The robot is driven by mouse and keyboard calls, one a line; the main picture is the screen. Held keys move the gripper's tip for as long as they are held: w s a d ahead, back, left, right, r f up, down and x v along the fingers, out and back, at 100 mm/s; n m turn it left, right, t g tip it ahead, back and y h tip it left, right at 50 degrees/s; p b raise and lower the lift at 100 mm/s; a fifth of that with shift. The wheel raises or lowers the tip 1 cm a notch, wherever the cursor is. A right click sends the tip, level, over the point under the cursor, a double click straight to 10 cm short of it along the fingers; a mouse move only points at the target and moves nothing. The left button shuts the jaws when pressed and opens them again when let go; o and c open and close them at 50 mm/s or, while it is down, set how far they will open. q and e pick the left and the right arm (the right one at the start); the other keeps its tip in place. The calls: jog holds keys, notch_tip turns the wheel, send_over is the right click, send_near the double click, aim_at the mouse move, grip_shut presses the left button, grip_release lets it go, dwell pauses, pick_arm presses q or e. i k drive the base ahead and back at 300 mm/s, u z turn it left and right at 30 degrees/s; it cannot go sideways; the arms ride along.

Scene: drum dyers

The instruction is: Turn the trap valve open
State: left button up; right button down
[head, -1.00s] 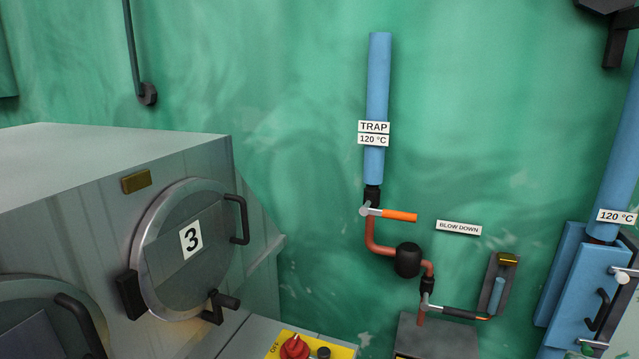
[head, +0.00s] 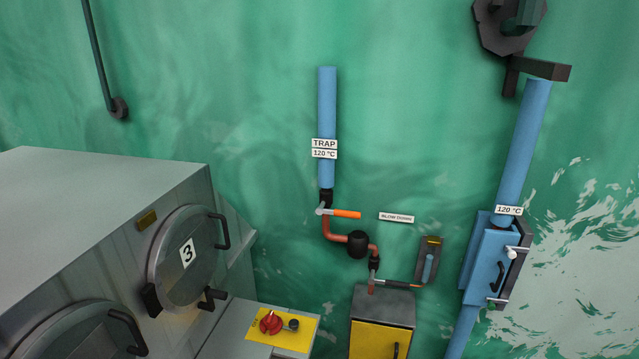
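The trap valve (head: 325,201) sits at the lower end of a blue vertical pipe (head: 327,110) on the green wall, in the middle of the head view. Its lever, with an orange grip (head: 347,214), points to the right, across the pipe. A label (head: 324,143) above it reads TRAP, with a 120 °C label (head: 324,154) under it. Below the valve, a copper-coloured pipe (head: 334,237) runs to a black rounded trap body (head: 358,244). Neither of my grippers shows in the head view.
A second lever (head: 397,284), dark with an orange tip, lies below the BLOW DOWN label (head: 396,217). A yellow-fronted box (head: 378,339) stands under it. Drum machine 3 (head: 187,257) is at left, with a red switch (head: 271,322) beside it. A blue cabinet (head: 489,262) is at right.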

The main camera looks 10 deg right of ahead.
aim_at(342, 214)
jog(key=k, duration=0.5)
jog(key=z, duration=0.75)
jog(key=i, duration=1.9)
jog(key=u, duration=0.8)
